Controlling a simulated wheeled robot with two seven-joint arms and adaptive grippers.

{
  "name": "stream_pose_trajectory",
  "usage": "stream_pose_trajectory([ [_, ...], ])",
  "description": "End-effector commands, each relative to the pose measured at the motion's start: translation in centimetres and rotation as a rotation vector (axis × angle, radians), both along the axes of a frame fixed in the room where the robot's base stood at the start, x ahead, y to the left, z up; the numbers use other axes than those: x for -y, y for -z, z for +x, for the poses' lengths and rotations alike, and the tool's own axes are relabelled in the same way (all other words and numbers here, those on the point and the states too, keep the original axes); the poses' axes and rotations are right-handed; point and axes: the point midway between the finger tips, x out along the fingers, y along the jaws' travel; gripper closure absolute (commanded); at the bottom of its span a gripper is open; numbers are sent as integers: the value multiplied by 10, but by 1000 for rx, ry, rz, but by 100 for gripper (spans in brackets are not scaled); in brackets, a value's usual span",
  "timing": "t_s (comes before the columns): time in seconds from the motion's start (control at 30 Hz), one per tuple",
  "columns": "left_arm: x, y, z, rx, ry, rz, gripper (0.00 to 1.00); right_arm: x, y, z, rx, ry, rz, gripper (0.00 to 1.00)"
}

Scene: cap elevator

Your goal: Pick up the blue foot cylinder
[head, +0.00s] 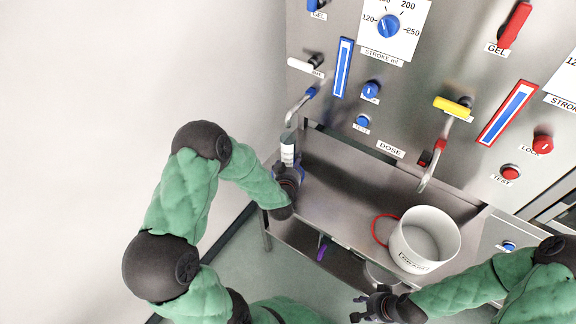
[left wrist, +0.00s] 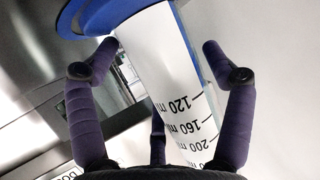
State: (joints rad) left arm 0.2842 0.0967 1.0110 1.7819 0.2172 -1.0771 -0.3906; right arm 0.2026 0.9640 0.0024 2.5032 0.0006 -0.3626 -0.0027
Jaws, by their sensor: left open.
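The blue foot cylinder (head: 288,153) stands upright at the left end of the metal shelf, below a dispensing nozzle. In the left wrist view the cylinder (left wrist: 165,60) shows its white body with black ml marks and its wide blue foot. My left gripper (head: 291,174) is at the cylinder's lower part and partly hides it in the head view. In the left wrist view the left gripper's (left wrist: 160,62) purple fingers are open, one on each side of the cylinder; I cannot tell whether they touch it. My right gripper (head: 366,306) is open and empty, low in front of the shelf.
A white bucket (head: 432,222) with a red ring beside it stands on the right of the shelf (head: 340,190). A steel panel with knobs, levers and nozzles rises behind. A yellow-handled lever (head: 452,108) sticks out above. The shelf's middle is clear. A purple object (head: 322,249) shows below.

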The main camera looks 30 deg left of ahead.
Motion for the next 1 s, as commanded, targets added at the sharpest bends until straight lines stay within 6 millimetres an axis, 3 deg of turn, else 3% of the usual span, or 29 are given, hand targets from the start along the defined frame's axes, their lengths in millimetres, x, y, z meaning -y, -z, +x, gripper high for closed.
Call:
stream_pose_trajectory([
  [0.17,0,-1,0,1,0,0,18,0,-1,0,0,0,0,60],
  [0.37,0,-1,0,1,0,0,72,0,-1,0,0,0,0,60],
  [0.77,0,-7,1,4,0,1,73,0,-3,0,0,0,0,60],
  [1.0,-1,-36,1,5,-1,1,73,0,-18,0,0,0,0,60],
])
